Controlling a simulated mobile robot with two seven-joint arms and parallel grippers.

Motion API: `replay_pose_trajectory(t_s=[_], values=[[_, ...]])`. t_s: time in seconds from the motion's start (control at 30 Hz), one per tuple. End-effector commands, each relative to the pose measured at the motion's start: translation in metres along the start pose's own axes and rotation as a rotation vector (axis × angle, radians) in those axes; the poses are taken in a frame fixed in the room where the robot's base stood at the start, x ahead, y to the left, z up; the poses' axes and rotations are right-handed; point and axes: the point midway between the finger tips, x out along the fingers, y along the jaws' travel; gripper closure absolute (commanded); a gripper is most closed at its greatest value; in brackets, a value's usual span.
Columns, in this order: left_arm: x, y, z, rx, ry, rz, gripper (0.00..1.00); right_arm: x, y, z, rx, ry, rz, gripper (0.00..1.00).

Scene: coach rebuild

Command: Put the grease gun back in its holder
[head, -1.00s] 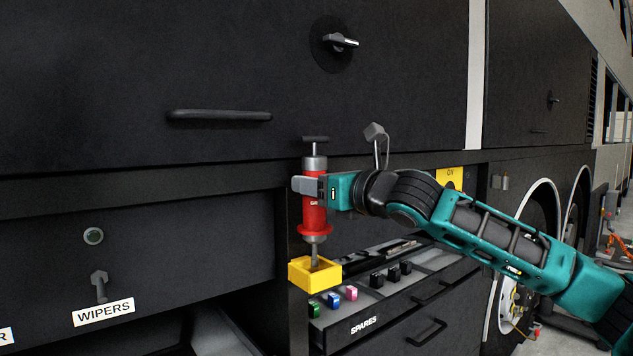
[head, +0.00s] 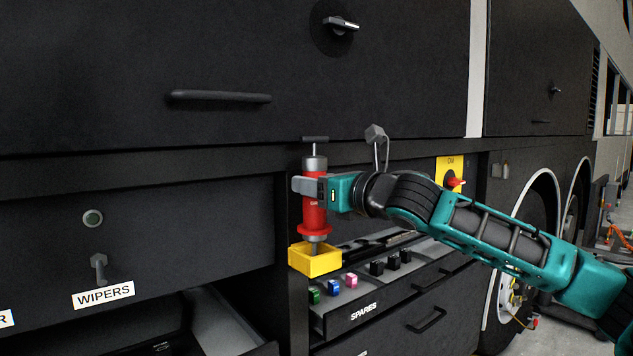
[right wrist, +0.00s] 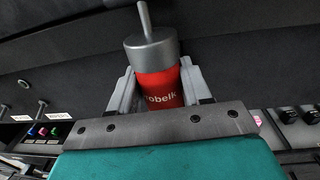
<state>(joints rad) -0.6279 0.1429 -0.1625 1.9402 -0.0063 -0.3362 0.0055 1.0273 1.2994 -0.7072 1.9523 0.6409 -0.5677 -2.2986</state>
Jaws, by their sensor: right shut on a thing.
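The grease gun (head: 315,210) is red with a grey top, a T-shaped handle and a red flange low down. It stands upright in the head view, its lower tip down inside the yellow holder (head: 315,261), whose front wall hides the tip's end. My right gripper (head: 308,187) is shut on the red barrel from the right. In the right wrist view the grease gun (right wrist: 158,80) sits between both fingers. My left gripper is not in view.
A WIPERS drawer (head: 103,295) is at left. A red switch on a yellow plate (head: 449,172) sits behind my right arm. A dark panel with a handle (head: 219,97) is above.

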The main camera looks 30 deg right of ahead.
Motion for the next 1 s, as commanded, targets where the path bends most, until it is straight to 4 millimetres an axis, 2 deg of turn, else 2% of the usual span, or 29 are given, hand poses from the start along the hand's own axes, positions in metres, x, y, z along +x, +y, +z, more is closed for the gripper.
replay_pose_trajectory(t_s=[1.0], values=[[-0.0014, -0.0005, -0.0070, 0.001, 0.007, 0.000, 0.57, -0.0004, -0.0002, -0.0041, -0.001, -0.006, 0.001, 0.88]])
